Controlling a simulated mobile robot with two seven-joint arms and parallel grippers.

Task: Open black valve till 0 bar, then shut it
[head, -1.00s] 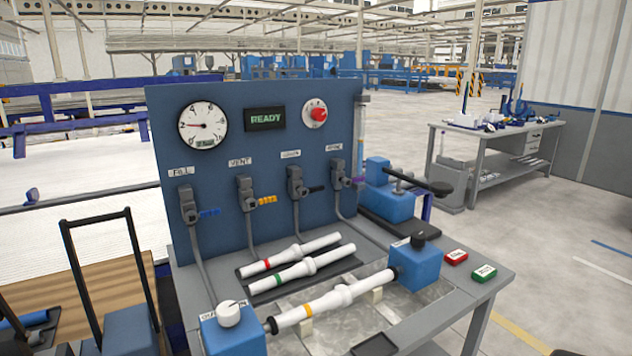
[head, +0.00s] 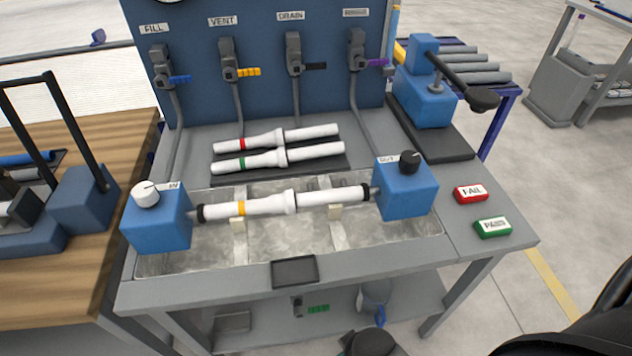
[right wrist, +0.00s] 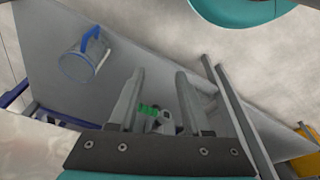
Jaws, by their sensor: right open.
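The black-handled valve (head: 315,66), under the DRAIN label, is on the blue panel in the head view. Its handle points sideways to the right. The pressure gauge is almost wholly cut off at the top edge, so I cannot read it now. My right gripper (right wrist: 158,95) is open in the right wrist view, with no object held between its fingers. It faces the bench's lower shelf (right wrist: 60,100), well away from the valve. My left gripper is not in view.
Blue (head: 180,79), yellow (head: 249,72) and purple (head: 378,62) valve handles flank the black one. A clamped pipe (head: 270,207) and two spare pipes lie in front. The lever press (head: 425,90) stands right. A clear jug (right wrist: 82,60) is on the lower shelf.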

